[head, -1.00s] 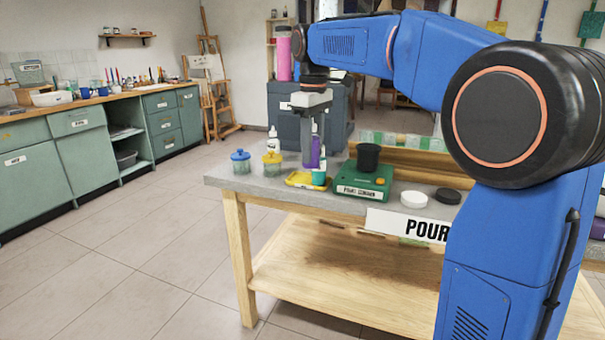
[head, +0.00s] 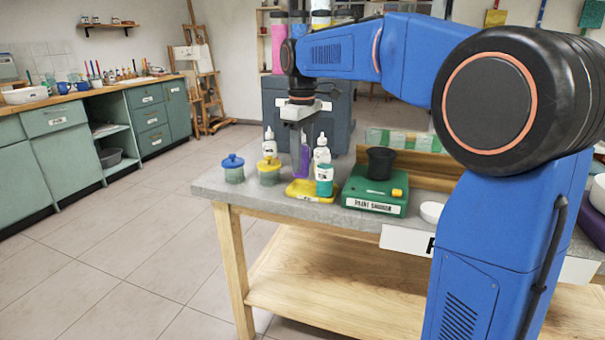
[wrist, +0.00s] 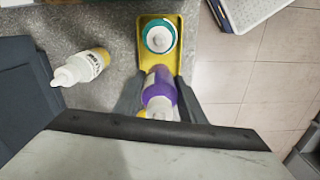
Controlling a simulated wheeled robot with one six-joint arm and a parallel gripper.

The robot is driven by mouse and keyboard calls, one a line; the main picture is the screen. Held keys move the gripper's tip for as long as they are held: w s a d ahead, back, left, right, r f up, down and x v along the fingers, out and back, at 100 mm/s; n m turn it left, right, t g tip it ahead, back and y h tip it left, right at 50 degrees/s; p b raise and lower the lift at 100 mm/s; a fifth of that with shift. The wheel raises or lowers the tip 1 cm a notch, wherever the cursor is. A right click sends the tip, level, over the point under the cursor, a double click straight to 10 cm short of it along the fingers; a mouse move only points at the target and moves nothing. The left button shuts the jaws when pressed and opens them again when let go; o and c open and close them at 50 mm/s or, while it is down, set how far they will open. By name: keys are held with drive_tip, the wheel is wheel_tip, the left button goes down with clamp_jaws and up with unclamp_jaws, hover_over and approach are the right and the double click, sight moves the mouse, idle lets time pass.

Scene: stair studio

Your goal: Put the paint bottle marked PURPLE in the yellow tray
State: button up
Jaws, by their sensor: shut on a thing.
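My gripper (head: 302,150) is shut on the purple bottle (head: 301,168), which is upright between the fingers. In the wrist view the purple bottle (wrist: 160,87) overlaps the near end of the yellow tray (wrist: 184,58). I cannot tell whether its base touches the tray. In the head view the yellow tray (head: 303,194) lies at the table's front left. A teal-labelled white bottle (head: 324,182) stands in the tray; the wrist view shows it from above (wrist: 159,38), beyond the purple bottle.
White bottles (head: 269,147) (head: 321,153) stand behind the tray. A blue-lidded jar (head: 232,168) and a yellow-lidded jar (head: 269,172) stand left of it. A green device (head: 376,196) with a black cup (head: 380,163) stands to the right.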

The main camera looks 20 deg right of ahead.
drive_tip(key=shift+f, duration=2.15)
drive_tip(key=shift+f, duration=0.1)
drive_tip(key=o, duration=1.1)
wheel_tip(320, 180, up, 12)
drive_tip(key=shift+r, duration=0.1)
